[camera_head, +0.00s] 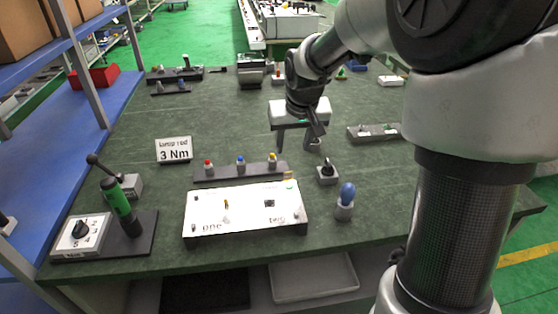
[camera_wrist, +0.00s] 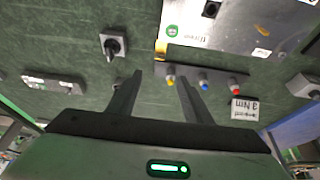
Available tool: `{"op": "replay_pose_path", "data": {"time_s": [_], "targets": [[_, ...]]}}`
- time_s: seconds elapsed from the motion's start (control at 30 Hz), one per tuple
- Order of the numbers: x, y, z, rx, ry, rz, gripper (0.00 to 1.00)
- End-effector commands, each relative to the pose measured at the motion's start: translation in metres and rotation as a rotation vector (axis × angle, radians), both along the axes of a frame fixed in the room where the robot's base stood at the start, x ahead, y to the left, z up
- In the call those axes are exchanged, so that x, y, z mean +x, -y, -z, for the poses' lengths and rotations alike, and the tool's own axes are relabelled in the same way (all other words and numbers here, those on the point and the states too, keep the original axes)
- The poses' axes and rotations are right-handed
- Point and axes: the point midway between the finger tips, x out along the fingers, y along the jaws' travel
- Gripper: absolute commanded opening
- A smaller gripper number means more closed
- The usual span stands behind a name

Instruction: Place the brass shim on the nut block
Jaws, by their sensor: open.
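A small brass-coloured piece, which looks like the brass shim (camera_head: 288,175), lies at the back right corner of the white panel (camera_head: 245,211). It also shows in the wrist view (camera_wrist: 160,46), beside the panel's edge. A grey block with a black top (camera_head: 327,174), possibly the nut block, stands right of the panel; the wrist view shows it (camera_wrist: 113,45) at upper left. I cannot tell for sure which block is the nut block. My gripper (camera_head: 298,143) is open and empty above the table behind the panel; its fingers (camera_wrist: 160,78) point toward the brass piece, apart from it.
A dark rail with red, blue and yellow knobs (camera_head: 240,169) lies behind the panel. A blue-topped post (camera_head: 345,200) stands at right. A green-handled tool (camera_head: 118,206) stands at front left, and a "3 Nm" sign (camera_head: 174,150) behind. The table's middle is mostly clear.

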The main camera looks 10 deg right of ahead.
Motion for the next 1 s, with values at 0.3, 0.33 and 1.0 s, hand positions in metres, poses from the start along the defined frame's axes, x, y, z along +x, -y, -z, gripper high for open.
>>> {"op": "replay_pose_path", "data": {"time_s": [0.3, 0.33, 1.0], "targets": [[0.025, 0.000, 0.069, 0.001, -0.006, -0.001, 0.45], [0.028, 0.000, 0.074, 0.001, -0.006, -0.001, 0.45], [0.057, 0.001, 0.144, 0.001, -0.004, 0.000, 0.45]]}}
